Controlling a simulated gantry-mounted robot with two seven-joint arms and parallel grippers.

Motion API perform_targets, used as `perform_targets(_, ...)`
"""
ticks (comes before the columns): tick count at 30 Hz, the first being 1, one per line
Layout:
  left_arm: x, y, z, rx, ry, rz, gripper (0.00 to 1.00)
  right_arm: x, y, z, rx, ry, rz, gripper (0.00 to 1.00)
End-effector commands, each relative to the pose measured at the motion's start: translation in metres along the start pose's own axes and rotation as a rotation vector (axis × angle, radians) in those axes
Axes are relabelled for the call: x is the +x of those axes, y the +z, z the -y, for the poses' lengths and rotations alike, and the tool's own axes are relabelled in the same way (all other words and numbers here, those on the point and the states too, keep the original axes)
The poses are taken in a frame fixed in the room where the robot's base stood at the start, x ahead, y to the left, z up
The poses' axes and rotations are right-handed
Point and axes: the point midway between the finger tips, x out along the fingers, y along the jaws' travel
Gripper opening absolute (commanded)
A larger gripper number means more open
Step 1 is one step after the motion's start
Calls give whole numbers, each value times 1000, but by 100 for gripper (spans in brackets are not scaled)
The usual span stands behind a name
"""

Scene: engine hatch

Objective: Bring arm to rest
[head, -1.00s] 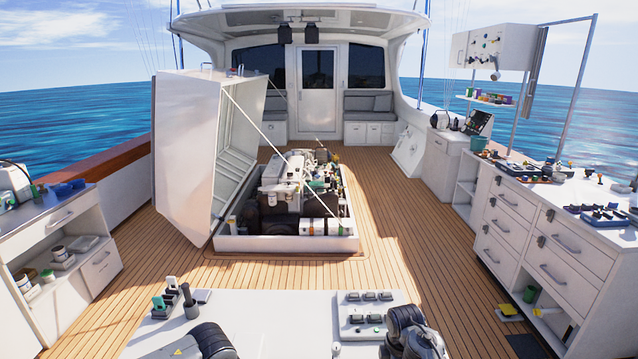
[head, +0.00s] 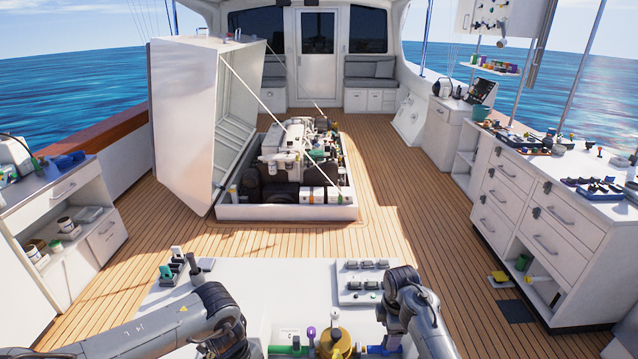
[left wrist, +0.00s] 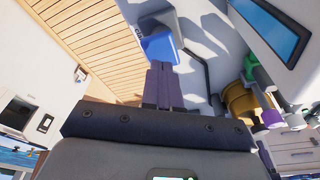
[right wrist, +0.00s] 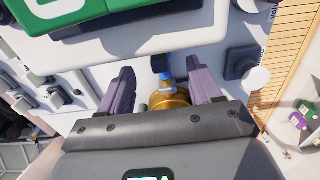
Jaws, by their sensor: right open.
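My left gripper (left wrist: 160,70) shows in the left wrist view with its two dark fingers together and nothing visible between them. My right gripper (right wrist: 160,66) shows in the right wrist view with its fingers spread apart. A brass fitting (right wrist: 170,100) with a blue part is seen between and behind those fingers; I cannot tell whether they touch it. In the head view the brass fitting (head: 335,343) sits at the near edge of the white table, with green, purple and blue parts around it. Both my arms come in at the bottom of the head view; their fingers are not clear there.
The white table (head: 265,275) carries a switch panel (head: 362,283) and small upright items at its left. Beyond it are the open engine hatch (head: 185,130) and the engine (head: 295,165). Cabinets (head: 540,220) stand right.

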Motion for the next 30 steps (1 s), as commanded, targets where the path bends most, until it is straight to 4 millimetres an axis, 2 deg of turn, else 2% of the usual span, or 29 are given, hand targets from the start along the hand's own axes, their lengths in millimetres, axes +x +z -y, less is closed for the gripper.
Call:
perform_targets(1,-8,-2,0,0,0,0,0,-8,0,0,0,0,0,64)
perform_targets(15,-44,-8,0,-1,0,1,0,-41,0,0,0,0,0,64)
perform_targets(30,-47,-9,0,-1,-1,1,0,-44,0,0,0,0,0,64)
